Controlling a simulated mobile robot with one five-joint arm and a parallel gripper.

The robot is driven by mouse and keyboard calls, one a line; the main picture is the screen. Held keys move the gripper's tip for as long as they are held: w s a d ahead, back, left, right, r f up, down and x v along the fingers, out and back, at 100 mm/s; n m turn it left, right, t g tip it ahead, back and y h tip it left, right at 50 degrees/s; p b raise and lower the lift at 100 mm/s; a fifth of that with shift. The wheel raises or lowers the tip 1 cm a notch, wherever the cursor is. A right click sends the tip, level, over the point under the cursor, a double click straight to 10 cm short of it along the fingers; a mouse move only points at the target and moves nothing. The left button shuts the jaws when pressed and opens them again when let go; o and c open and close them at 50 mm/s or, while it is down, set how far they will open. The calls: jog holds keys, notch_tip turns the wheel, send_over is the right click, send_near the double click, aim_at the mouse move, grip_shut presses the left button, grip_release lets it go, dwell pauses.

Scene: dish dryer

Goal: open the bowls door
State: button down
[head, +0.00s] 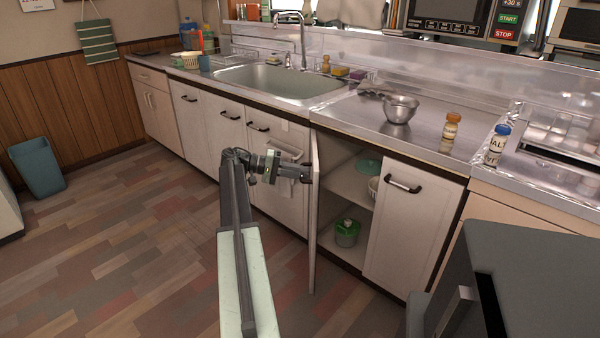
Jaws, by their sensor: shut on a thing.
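The bowls door (314,225) is a white cabinet door under the counter, swung well out from the cabinet and seen nearly edge-on. My gripper (303,173) is at the door's outer face near its upper part, shut on its handle, which the gripper mostly hides. The open cabinet shows a shelf (345,192) with a teal container (368,166) and part of a white bowl (373,188) on it. A green jar (347,233) stands on the cabinet floor.
A closed door with a black handle (403,184) is right of the opening. A metal bowl (400,108) and two bottles stand on the counter. A dark grey appliance (530,270) stands at the lower right.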

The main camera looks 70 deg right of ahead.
jog(key=shift+w+d+r, duration=0.1)
jog(key=shift+w+r, duration=0.05)
jog(key=shift+w, duration=0.05)
jog(key=c, duration=1.5)
grip_release()
jog(key=shift+o, duration=0.2)
jog(key=p+v, duration=0.1)
jog(key=v, duration=0.7)
jog(key=shift+p, duration=0.3)
